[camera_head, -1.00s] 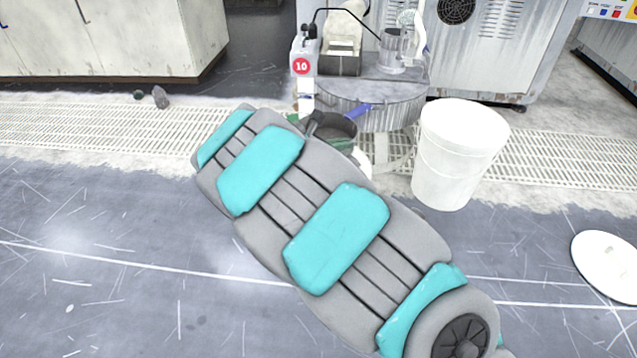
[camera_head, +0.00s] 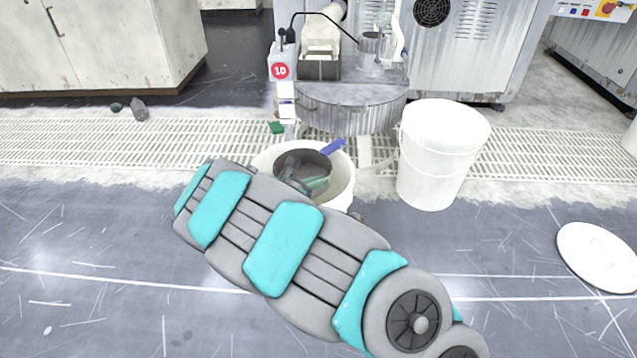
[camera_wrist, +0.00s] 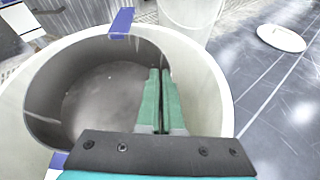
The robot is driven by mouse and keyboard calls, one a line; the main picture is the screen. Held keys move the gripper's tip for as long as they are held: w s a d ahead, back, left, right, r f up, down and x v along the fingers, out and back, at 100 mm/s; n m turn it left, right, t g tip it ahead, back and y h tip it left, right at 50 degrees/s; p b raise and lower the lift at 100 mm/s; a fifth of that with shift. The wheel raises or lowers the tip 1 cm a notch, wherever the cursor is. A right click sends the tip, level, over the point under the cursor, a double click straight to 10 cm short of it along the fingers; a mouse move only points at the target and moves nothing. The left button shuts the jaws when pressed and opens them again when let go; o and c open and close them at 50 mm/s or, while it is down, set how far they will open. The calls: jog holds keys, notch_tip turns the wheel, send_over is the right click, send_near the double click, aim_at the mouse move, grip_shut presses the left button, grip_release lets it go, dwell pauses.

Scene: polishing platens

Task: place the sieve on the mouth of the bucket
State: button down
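The sieve is a dark metal ring (camera_head: 290,157) with a blue tab (camera_head: 333,147) on its rim. In the wrist view its wall (camera_wrist: 45,125) and grey mesh show, with one blue tab at the far rim and another partly hidden near the camera. The white open bucket (camera_head: 346,190) stands on the floor beneath it, partly behind my arm. The sieve appears over or within the bucket's mouth, left of centre. I cannot tell whether it touches the rim (camera_wrist: 212,85). My gripper (camera_head: 320,183) has green fingers, which look shut on the sieve's right wall (camera_wrist: 160,75).
A second white bucket (camera_head: 432,165), apparently covered, stands to the right. A white round lid (camera_head: 597,256) lies on the floor at right. A polishing machine (camera_head: 350,108) with a number 10 sign stands behind. Small stones (camera_head: 138,109) lie at far left.

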jog(key=c, duration=1.1)
grip_release()
jog(key=p+v, duration=0.2)
jog(key=v, duration=1)
jog(key=s+d+r+m+g+h, duration=0.1)
jog(key=s+d+r+m+g, duration=0.2)
jog(key=d, duration=0.4)
jog(key=d+r+m+g+h, duration=0.1)
jog(key=d+r+m, duration=0.25)
jog(key=d, duration=0.45)
jog(key=s+d+r+m+g+y, duration=0.3)
jog(key=s+d+m+g, duration=0.4)
jog(key=s+d+m, duration=0.65)
jog(key=s+a+m+y, duration=0.1)
jog(key=s+m+y, duration=0.1)
jog(key=s, duration=0.5)
jog(key=s+a+m+y, duration=0.2)
jog(key=s+y, duration=0.1)
jog(key=s, duration=0.4)
jog(key=s+a+m+g+y, duration=0.1)
jog(key=s+a+m+y, duration=0.1)
jog(key=s, duration=0.5)
jog(key=shift+s+a+f+m+y, duration=0.1)
jog(key=shift+s+a+m+y, duration=0.1)
jog(key=shift+s+m+y, duration=0.15)
